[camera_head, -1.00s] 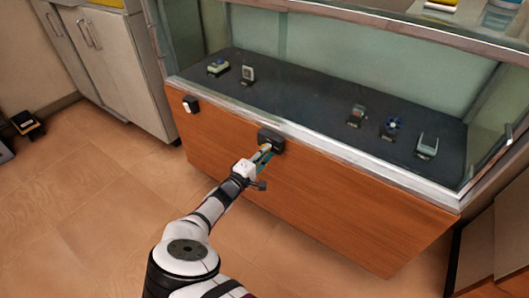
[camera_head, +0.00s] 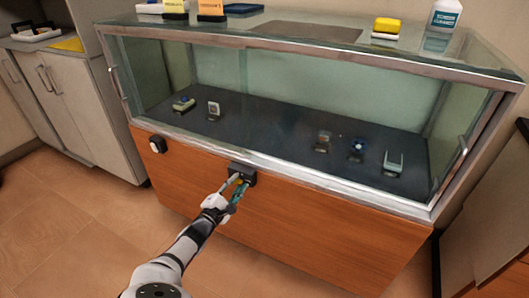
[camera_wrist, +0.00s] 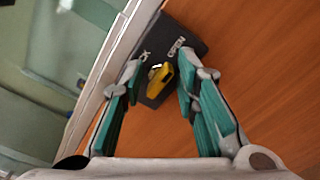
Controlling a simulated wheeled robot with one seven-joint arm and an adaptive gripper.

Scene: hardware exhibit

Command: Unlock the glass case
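The glass case (camera_head: 320,165) has a metal-framed glass top and a wooden front. A black lock plate (camera_head: 243,172) is fixed to the wooden front just below the metal rail. In the wrist view the lock plate (camera_wrist: 186,42) shows the word OPEN, and a second, partly covered label. A yellow key or knob (camera_wrist: 160,78) with a small metal part stands out from the plate, tilted in the picture. My gripper (camera_head: 236,184) is at the plate. In the wrist view its teal-padded fingers (camera_wrist: 161,80) are apart, one on each side of the yellow piece, with a gap visible on the left.
Small exhibits (camera_head: 357,149) stand inside on the dark floor. A yellow block (camera_head: 387,25) and a bottle (camera_head: 444,14) stand on top. Cabinets (camera_head: 62,95) are at left. Floor (camera_head: 85,235) in front is clear.

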